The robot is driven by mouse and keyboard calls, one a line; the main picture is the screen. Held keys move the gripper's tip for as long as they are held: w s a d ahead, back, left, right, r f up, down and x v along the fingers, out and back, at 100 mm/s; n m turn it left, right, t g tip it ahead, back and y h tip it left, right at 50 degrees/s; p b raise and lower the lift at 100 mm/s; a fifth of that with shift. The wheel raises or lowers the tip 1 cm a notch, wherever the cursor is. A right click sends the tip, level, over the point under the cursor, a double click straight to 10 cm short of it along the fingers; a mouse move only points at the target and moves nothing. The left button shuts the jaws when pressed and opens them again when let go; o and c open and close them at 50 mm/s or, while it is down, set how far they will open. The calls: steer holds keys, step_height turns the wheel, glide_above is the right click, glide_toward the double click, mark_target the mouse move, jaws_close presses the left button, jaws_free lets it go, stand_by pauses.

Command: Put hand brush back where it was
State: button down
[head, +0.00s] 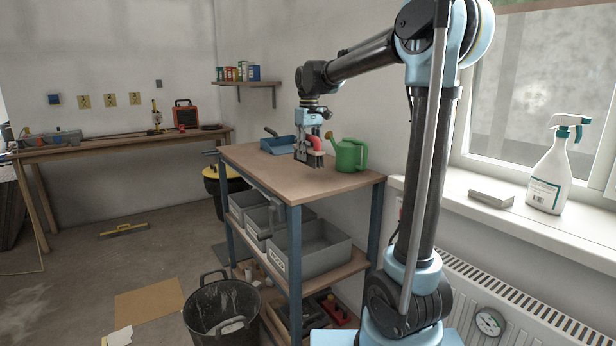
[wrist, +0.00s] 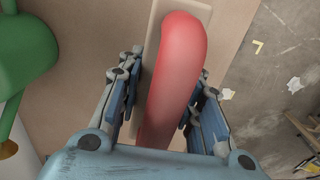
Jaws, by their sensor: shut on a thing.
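The hand brush has a curved red handle (head: 316,143) and a pale block, with what look like dark bristles below. It is over the right part of the wooden bench top (head: 255,162), beside a green watering can (head: 350,155). In the wrist view the red handle (wrist: 172,75) runs between the two fingers, with the pale block under it. My gripper (head: 309,152) points down and is shut on the handle. I cannot tell whether the brush touches the bench top.
The front and left of the bench top are clear. Grey bins (head: 318,250) stand on the shelf below. A black bucket (head: 222,310) stands on the floor in front. A window sill with a spray bottle (head: 551,175) is on the right.

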steer(key=shift+f, duration=3.5)
steer(key=c, duration=1.1)
jaws_free()
steer(key=shift+s, duration=0.1)
